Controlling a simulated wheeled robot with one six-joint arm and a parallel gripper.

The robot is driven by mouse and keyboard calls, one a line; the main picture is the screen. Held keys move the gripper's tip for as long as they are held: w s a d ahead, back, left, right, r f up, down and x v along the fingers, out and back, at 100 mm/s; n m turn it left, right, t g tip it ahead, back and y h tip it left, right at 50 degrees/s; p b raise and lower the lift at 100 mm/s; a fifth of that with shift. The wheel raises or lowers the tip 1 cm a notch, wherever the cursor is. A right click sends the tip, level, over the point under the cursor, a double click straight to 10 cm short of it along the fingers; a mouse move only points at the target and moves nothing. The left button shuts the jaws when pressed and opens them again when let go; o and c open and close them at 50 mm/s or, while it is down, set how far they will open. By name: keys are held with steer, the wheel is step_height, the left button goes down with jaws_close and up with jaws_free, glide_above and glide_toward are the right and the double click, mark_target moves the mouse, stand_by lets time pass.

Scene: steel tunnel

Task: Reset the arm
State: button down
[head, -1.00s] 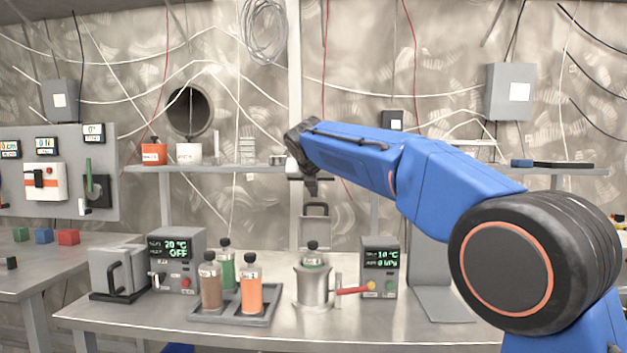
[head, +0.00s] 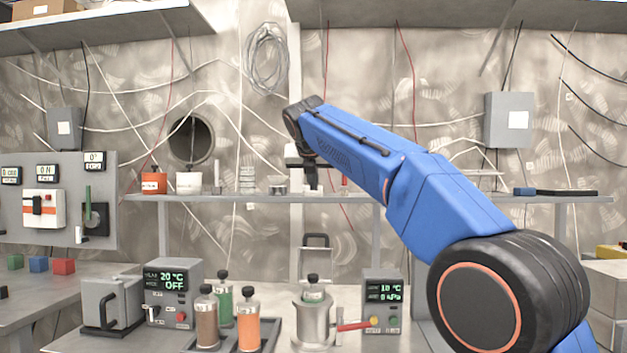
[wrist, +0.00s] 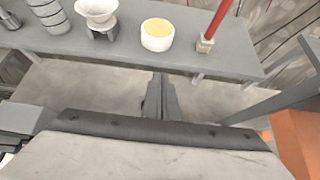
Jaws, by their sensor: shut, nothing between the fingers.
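My blue arm reaches up and to the left across the right half of the head view. My gripper (head: 302,182) hangs at its end, pointing down in front of the wall shelf, above the lidded steel vessel. In the wrist view my gripper (wrist: 161,78) shows its two dark fingers pressed together, with nothing between them. The fingers point toward the shelf (wrist: 215,62) and are apart from the things on it.
The shelf holds a white cup with yellow contents (wrist: 157,34), a white bowl (wrist: 97,10) and a red rod in a small base (wrist: 205,43). Below, the workbench carries several bottles in a tray, the steel vessel (head: 313,318) and two display boxes (head: 383,303).

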steer(key=s+d+f+m+g, duration=0.2)
steer(key=s+d+f+m, duration=0.65)
steer(key=s+d, duration=0.35)
steer(key=s+d+f+m+g, duration=0.1)
steer(key=s+d+f+m, duration=0.75)
steer(key=s+d, duration=0.3)
steer(key=s+d+f+m+g, duration=0.1)
steer(key=s+d+f+m, duration=0.2)
steer(key=s+f+m, duration=0.3)
steer(key=s+d+f+m+g, duration=0.1)
steer(key=s+d+f+m, duration=0.2)
steer(key=s+f, duration=1)
steer(key=s+d+f+m+g, duration=0.1)
steer(key=s+d+f+m, duration=0.1)
steer(key=s+f+m, duration=0.7)
step_height(320, 180, down, 2)
steer(key=shift+s+d+m, duration=0.3)
steer(key=shift+s+d, duration=0.1)
steer(key=shift+s, duration=0.05)
